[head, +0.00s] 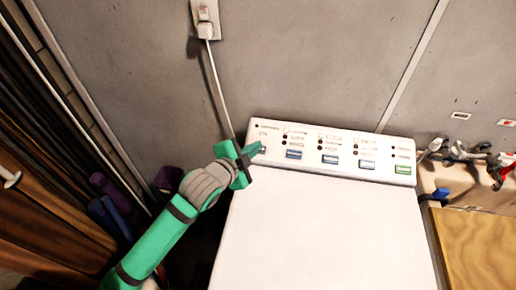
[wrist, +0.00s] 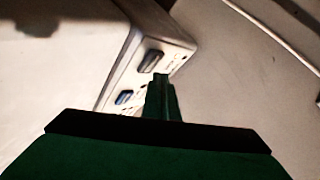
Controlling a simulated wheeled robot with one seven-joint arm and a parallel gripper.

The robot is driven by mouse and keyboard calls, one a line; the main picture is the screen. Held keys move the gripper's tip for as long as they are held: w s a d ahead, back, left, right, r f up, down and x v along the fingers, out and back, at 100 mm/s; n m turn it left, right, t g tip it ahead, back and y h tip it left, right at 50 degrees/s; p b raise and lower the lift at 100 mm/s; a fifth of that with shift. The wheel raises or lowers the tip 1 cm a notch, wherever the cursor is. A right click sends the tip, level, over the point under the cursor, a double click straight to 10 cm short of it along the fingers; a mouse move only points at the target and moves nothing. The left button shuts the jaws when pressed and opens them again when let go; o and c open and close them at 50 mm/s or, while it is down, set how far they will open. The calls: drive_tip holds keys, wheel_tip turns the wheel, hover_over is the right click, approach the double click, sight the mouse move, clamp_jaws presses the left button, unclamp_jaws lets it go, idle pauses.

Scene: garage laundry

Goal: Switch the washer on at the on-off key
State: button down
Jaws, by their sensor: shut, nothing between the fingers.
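The white washer (head: 325,235) has a raised control panel (head: 345,143) along its back edge. My gripper (head: 262,148) is shut and empty at the panel's left end. Its fingertips, also in the wrist view (wrist: 161,78), appear just beside or over the leftmost key, a dark grey one (wrist: 150,61) under a small label. The head view mostly hides this key behind the fingers; I cannot tell whether they touch it. The label above the fingers seems to read "ON", with a dark dot (head: 257,126) near it.
A plugged-in cord (head: 219,85) hangs from a wall outlet (head: 205,20) behind my gripper. A wooden surface (head: 472,245) is at right.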

drive_tip(key=r, duration=0.1)
drive_tip(key=s+r, duration=0.1)
drive_tip(key=r, duration=0.2)
drive_tip(key=shift+s+a+r, duration=0.15)
drive_tip(key=shift+s+r, duration=0.1)
drive_tip(key=shift+s, duration=0.1)
idle(0.7)
